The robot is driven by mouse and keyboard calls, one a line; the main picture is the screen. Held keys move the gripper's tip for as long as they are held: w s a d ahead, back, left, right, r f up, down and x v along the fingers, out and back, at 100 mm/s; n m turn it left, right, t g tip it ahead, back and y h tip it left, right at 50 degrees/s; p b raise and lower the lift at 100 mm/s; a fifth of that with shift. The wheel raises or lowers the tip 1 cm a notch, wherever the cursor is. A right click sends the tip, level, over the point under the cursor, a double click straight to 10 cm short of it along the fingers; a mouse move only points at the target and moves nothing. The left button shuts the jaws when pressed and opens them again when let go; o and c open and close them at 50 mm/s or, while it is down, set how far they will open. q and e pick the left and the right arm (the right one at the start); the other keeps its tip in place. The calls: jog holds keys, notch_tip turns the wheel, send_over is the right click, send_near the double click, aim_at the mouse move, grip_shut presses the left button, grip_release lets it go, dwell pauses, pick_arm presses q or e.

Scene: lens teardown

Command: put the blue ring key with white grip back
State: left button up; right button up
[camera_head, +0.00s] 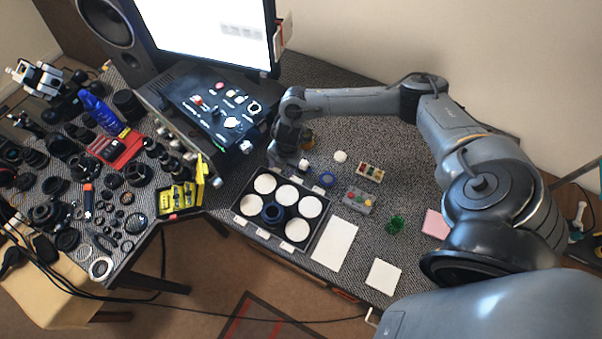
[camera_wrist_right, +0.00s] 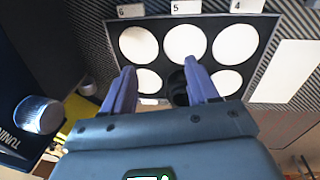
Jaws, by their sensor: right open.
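A small blue ring (camera_head: 327,179) lies on the grey mat just behind the tray in the head view. Small white pieces (camera_head: 304,163) are near it; I cannot tell whether one is its grip. My right gripper (camera_head: 281,160) is beyond the tray's back edge, left of the blue ring. In the right wrist view its two fingers (camera_wrist_right: 161,85) are apart with nothing between them at the tips. The black tray (camera_head: 322,229) has several round white places, and a dark blue ring-shaped part (camera_head: 274,213) sits at one of them. My left gripper is out of view.
A grey control box (camera_head: 190,121) with knobs stands left of the right gripper. A small button box (camera_head: 358,200), a green piece (camera_head: 396,224) and white sheets (camera_head: 334,244) lie right of the tray. Lens parts crowd the left table. Bare mat shows between the right-hand items.

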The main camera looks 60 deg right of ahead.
jog(key=s+a+r+m+t+y, duration=0.1)
jog(key=a+m+t, duration=0.1)
jog(key=a, duration=1.1)
jog(key=s+a+r+m+t+y, duration=0.1)
jog(key=a+m+t+y, duration=0.15)
jog(key=a, duration=1.05)
jog(key=s+d+r+m+g+h, duration=0.1)
jog(key=s+d+r+m+h, duration=0.1)
jog(key=s+d+m, duration=0.2)
jog(key=s+d+r+m+g+h, duration=0.1)
jog(key=s+d+r+m+h, duration=0.1)
jog(key=s+m, duration=0.7)
jog(key=s+d+r, duration=0.1)
jog(key=d, duration=0.1)
jog(key=shift+s+d+r, duration=0.3)
jog(key=shift+d+r, duration=0.05)
jog(key=shift+g, duration=0.25)
